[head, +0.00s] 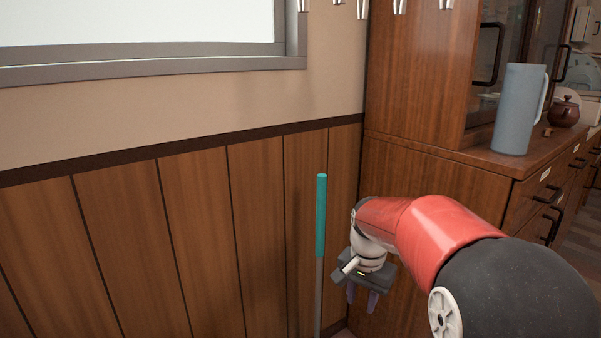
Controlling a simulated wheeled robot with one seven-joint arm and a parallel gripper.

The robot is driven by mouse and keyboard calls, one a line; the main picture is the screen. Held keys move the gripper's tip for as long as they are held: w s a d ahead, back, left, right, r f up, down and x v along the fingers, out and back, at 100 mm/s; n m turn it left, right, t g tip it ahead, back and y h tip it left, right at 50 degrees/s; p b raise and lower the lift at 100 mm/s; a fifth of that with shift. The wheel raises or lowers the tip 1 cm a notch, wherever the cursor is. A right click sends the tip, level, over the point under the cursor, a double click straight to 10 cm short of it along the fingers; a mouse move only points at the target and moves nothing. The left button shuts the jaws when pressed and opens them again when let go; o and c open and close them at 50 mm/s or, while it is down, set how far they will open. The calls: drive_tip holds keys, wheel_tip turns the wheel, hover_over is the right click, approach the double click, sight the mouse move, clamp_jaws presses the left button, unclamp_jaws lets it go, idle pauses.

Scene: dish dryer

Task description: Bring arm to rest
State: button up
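My red, white and black arm reaches in from the lower right in the head view. My gripper (361,296) hangs at its end, pointing down, in front of the side of the wooden cabinet. Two purple-grey fingers show below the dark gripper body, with a gap between them. Nothing shows between the fingers, so the gripper looks open and empty. It is apart from the cabinet and wall as far as I can see.
A teal-topped pole (321,215) stands against the panelled wall (130,240), just left of my gripper. On the wooden cabinet (435,185) stand a grey-blue pitcher (518,110) and a brown lidded pot (563,112). A window (140,25) is at upper left.

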drive_tip(key=s+d+r+n+t+p, duration=0.1)
drive_tip(key=s+r, duration=0.4)
drive_tip(key=s, duration=0.7)
drive_tip(key=s+d+r+n+t+p, duration=0.1)
drive_tip(key=s+r+n+t+p, duration=0.2)
drive_tip(key=s, duration=0.8)
wheel_tip(320, 180, up, 2)
drive_tip(key=n, duration=0.3)
drive_tip(key=shift+s+r+t, duration=0.15)
drive_tip(key=shift+s+t, duration=0.25)
